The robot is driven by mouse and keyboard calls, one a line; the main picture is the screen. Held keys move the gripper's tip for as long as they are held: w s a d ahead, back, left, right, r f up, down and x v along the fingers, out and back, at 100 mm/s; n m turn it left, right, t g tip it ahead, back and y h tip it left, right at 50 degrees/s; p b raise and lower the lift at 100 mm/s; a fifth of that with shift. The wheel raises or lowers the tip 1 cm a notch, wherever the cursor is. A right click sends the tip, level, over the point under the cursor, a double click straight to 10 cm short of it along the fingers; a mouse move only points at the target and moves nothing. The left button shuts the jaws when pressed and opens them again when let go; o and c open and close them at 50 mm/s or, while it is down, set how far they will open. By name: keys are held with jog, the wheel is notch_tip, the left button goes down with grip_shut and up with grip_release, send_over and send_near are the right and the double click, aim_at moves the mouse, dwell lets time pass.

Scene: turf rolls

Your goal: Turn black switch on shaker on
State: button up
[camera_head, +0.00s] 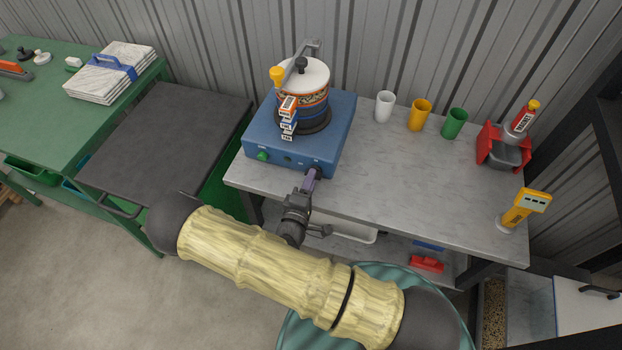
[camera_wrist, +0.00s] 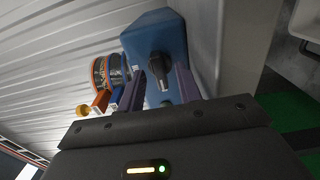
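The shaker (camera_head: 340,125) is a blue box on a grey table, carrying a round banded pot with a white lid. Its front panel has a green button (camera_head: 262,156) at the left and a small dark control (camera_head: 287,159) in the middle. My gripper (camera_head: 312,174) is at the right end of that panel and covers part of it. In the wrist view the blue shaker (camera_wrist: 150,35) lies ahead, with a black switch (camera_wrist: 158,68) standing out between my two purple fingers. The fingers are apart, one on each side of the switch; I cannot tell if they touch it.
White (camera_head: 384,106), yellow (camera_head: 420,115) and green (camera_head: 454,123) cups stand right of the shaker. A red holder (camera_head: 495,150) and a yellow handheld device (camera_head: 524,207) are further right. A dark-topped cart (camera_head: 170,135) stands left. The table's front middle is clear.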

jog(key=shift+w, duration=0.15)
grip_shut()
